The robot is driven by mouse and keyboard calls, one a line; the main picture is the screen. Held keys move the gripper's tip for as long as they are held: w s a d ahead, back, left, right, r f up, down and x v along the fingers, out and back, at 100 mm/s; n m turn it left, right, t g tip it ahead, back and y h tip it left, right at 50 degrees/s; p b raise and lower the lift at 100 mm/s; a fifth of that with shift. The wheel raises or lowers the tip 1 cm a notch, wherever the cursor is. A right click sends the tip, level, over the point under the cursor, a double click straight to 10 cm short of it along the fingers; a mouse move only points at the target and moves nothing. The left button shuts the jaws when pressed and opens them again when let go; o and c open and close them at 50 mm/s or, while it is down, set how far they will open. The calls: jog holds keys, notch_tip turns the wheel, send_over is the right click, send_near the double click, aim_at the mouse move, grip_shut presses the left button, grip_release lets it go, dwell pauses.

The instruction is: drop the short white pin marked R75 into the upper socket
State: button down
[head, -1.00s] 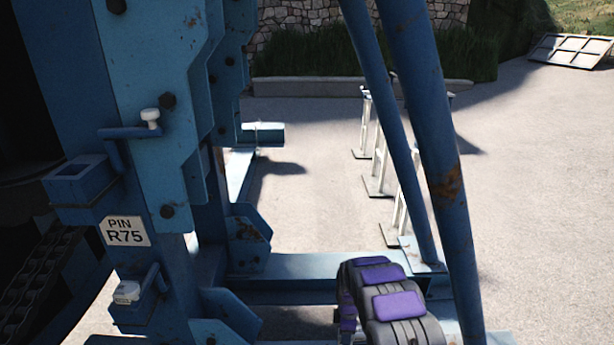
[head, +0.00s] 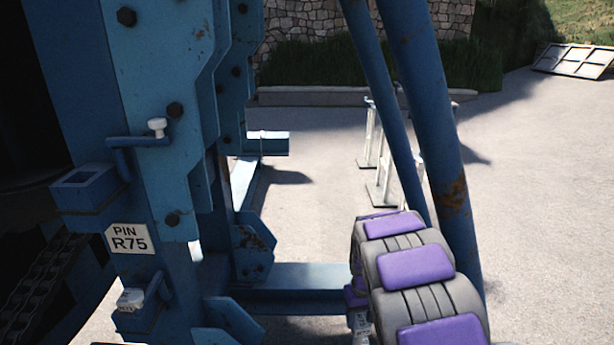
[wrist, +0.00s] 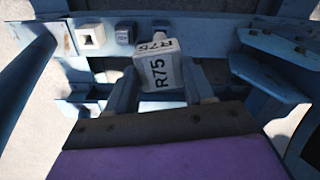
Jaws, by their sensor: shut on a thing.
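In the wrist view my gripper (wrist: 160,88) is shut on the white pin (wrist: 157,72). In the head view the upper socket (head: 90,186) is a blue box with an open top, on the left of the blue frame, above the label PIN R75 (head: 128,239). My arm is at the lower right, well apart from the socket. My gripper's fingers and the held pin cannot be made out there.
A white block (head: 131,299) sits in a lower bracket below the label. A white knob (head: 157,127) stands on a bracket above the upper socket. Slanted blue tubes (head: 440,130) rise behind my arm.

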jog(key=shift+s+r+m, duration=0.55)
jog(key=shift+r, duration=0.25)
jog(key=shift+s+r+m, duration=0.55)
jog(key=shift+r, duration=0.2)
jog(key=w+f+n, duration=0.3)
jog(key=f+n, duration=0.3)
jog(key=f, duration=0.4)
jog(key=w+f+n, duration=0.4)
jog(key=f+n, duration=0.2)
jog(key=f, duration=0.4)
jog(key=w+f+n+b, duration=0.1)
jog(key=w+f+n, duration=0.3)
jog(key=f, duration=0.7)
jog(key=shift+n, duration=1)
jog(key=shift+f, duration=0.1)
notch_tip(320, 180, down, 10)
jog(key=b, duration=0.2)
jog(key=shift+r, duration=0.2)
jog(key=shift+s+f, duration=0.15)
